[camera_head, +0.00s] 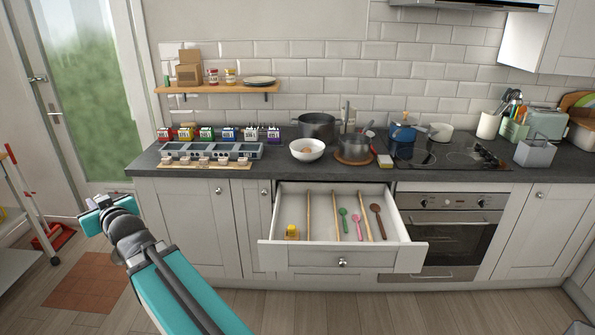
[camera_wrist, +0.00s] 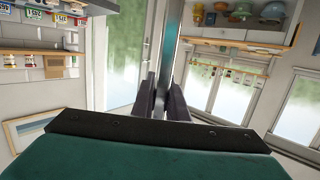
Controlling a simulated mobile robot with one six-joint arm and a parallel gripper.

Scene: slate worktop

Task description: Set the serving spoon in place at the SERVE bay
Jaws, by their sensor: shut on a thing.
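My gripper (camera_wrist: 178,104) is shut on a long, narrow grey-blue thing (camera_wrist: 179,50), which stands up between the fingers in the wrist view. Its far end is cut off by the frame, so I cannot tell whether it is the serving spoon. In the head view my gripper (camera_head: 98,207) is at the left, over the floor and away from the drawer. The open drawer (camera_head: 343,256) has thin wooden strips dividing it. A green spoon (camera_head: 342,213), a pink spoon (camera_head: 356,220) and a brown spoon (camera_head: 376,210) lie in it. No SERVE label is readable.
A small yellow item (camera_head: 291,231) is at the drawer's left. The worktop (camera_head: 275,172) holds a grey tray (camera_head: 215,151), a white bowl (camera_head: 307,150), pots and a hob (camera_head: 447,155). The oven (camera_head: 447,230) is right of the drawer. Open floor lies in front.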

